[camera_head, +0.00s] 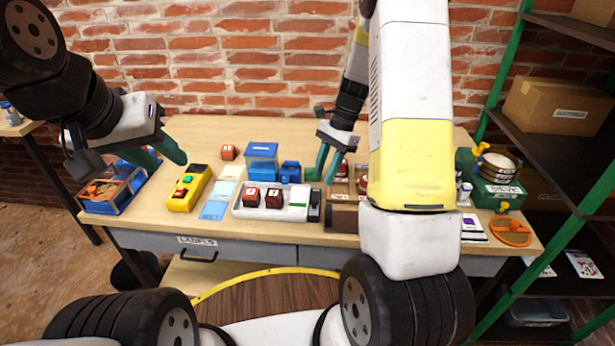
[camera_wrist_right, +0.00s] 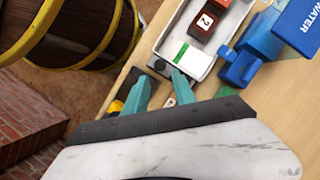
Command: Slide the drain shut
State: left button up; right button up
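A long white tray (camera_head: 247,213) lies on the table and holds two red-brown numbered blocks (camera_head: 262,196). At its right end is a white piece with a green strip (camera_wrist_right: 181,54), with a small black part (camera_head: 314,206) at the very end. I cannot tell for sure which part is the drain or how it stands. My right gripper (camera_head: 322,168) is over this end. In the wrist view its teal fingertips (camera_wrist_right: 160,76) are apart and near the black part; contact is unclear. My left gripper (camera_head: 160,156) is open and empty, above the table's left side.
A blue water container (camera_head: 262,160) stands behind the tray. A yellow button box (camera_head: 189,188) and a blue bin (camera_head: 118,196) are to the left. A brown wooden box (camera_head: 342,215) is close on the right. A barrel (camera_wrist_right: 85,30) stands below the front edge.

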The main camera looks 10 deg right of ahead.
aim_at(314, 200)
jog(key=x, duration=0.7)
jog(key=shift+a+f, duration=0.1)
jog(key=shift+f, duration=0.15)
grip_shut()
jog(key=shift+r, duration=0.1)
dwell(1.0)
